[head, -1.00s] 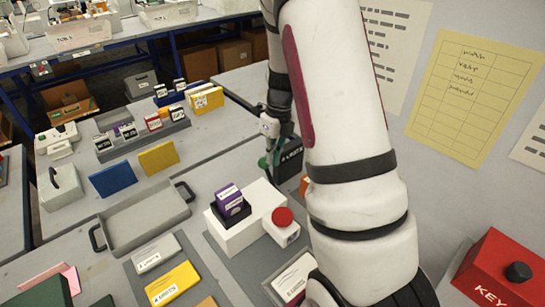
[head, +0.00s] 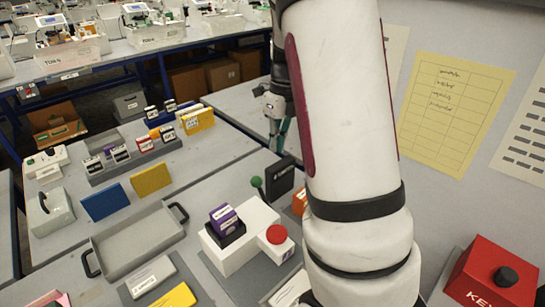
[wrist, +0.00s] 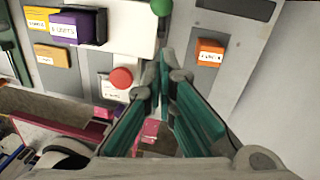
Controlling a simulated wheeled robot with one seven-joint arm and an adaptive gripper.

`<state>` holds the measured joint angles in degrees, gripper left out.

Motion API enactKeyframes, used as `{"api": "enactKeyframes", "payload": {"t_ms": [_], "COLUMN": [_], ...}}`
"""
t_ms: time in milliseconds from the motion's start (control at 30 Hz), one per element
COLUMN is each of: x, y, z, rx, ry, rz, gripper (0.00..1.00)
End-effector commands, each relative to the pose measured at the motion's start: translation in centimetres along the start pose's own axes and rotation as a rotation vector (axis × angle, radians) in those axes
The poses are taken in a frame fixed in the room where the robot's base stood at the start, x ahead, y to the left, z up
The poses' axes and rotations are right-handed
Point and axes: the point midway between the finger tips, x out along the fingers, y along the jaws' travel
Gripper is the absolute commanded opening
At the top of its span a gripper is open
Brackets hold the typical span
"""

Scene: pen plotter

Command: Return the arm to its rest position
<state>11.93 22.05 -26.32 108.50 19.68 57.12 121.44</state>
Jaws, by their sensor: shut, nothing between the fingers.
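My arm, white with a dark red stripe, stands upright in the right middle of the head view. My gripper (head: 277,133) hangs past its left side, above the table and behind the white plotter box; part of it is hidden by the arm. In the wrist view my gripper (wrist: 165,95) shows teal fingers that meet at the tips, shut and empty. The white box (head: 235,255) carries a purple block (head: 224,217) in a black holder and a red button (head: 276,234). The purple block (wrist: 80,27) and red button (wrist: 121,77) also show in the wrist view.
A green-knobbed lever (head: 257,183) and a black block (head: 281,175) stand near the gripper. A grey tray (head: 135,240) lies left. Blue (head: 104,202) and yellow (head: 152,179) panels stand behind it. A red key box (head: 490,280) is at the right, below a yellow sheet (head: 455,110).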

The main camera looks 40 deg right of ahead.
Motion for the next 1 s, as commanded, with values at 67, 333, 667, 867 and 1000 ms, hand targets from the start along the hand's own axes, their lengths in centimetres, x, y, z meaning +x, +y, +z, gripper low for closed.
{"api": "enactKeyframes", "payload": {"t_ms": [67, 333, 667, 867, 1000], "x": [-0.5, -0.9, -4.7, -8.3, -10.0], "y": [0.0, 0.0, 6.0, 12.8, 17.1], "z": [0.1, 0.0, -0.2, -2.0, -4.0], "rx": [0.000, 0.001, -0.476, -1.088, -1.518], "ry": [-0.001, 0.000, -0.070, -0.119, -0.121], "rz": [-0.001, 0.001, -0.026, -0.110, -0.202], "gripper": [0.00, 0.00, 0.00, 0.00, 0.00]}}
